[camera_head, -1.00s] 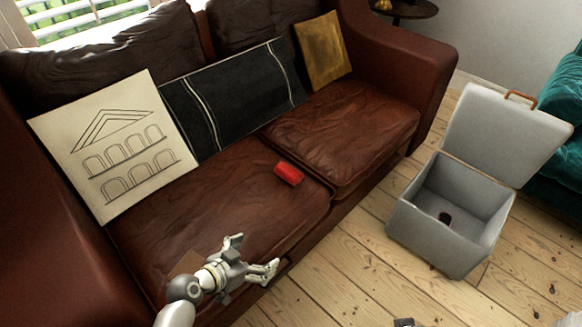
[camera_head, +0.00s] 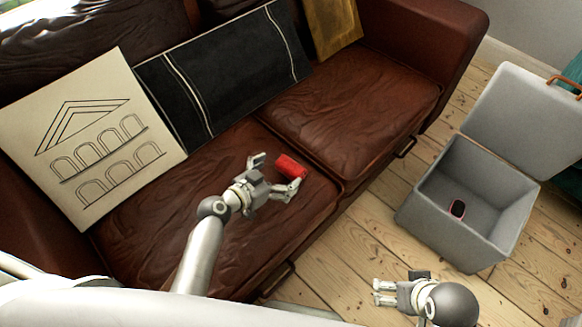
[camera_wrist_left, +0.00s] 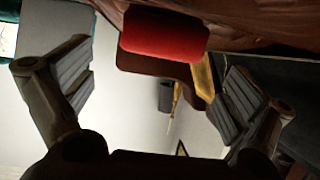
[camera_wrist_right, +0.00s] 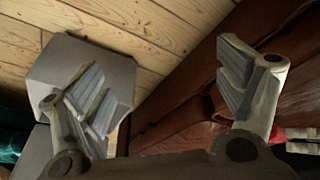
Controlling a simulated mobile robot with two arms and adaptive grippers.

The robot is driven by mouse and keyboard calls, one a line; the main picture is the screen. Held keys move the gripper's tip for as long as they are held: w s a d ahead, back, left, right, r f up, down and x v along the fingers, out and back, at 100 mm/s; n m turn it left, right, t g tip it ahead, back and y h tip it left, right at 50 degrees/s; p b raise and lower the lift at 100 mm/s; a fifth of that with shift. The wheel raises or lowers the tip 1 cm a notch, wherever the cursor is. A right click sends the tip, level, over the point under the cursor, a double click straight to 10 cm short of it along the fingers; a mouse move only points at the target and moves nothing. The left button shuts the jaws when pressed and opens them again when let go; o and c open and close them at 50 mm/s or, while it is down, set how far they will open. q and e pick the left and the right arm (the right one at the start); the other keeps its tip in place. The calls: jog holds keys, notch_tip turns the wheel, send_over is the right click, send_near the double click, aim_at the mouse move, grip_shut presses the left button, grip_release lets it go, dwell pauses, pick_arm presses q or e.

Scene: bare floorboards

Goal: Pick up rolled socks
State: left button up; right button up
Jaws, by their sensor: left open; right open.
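The rolled socks (camera_head: 291,166) are a small red bundle lying on the brown leather sofa seat, near the seam between the two cushions. They also show in the left wrist view (camera_wrist_left: 165,34), at the top between and beyond the fingers. My left gripper (camera_head: 276,174) is open, with its fingers pointing at the socks and one fingertip very close to them. I cannot tell if it touches. My right gripper (camera_head: 377,292) is open and empty over the floor in front of the sofa.
An open grey box (camera_head: 424,215) with its lid raised stands on the floorboards at the right, holding a small dark and pink item (camera_head: 457,209). Several cushions, including a white one with a building drawing (camera_head: 105,140), lean on the sofa back (camera_head: 60,30).

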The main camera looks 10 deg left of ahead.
aim_at(287, 168)
pick_arm(q)
jog(key=shift+w+d+f, duration=0.25)
jog(key=shift+w+f, duration=0.1)
jog(key=shift+w, duration=0.2)
jog(key=b+x, duration=0.1)
jog(key=x, duration=0.4)
pick_arm(e)
jog(key=v, duration=0.3)
jog(key=shift+w, duration=0.1)
pick_arm(q)
jog(key=shift+c, duration=0.3)
pick_arm(e)
jog(key=shift+f, duration=0.1)
pick_arm(q)
jog(key=c, duration=1)
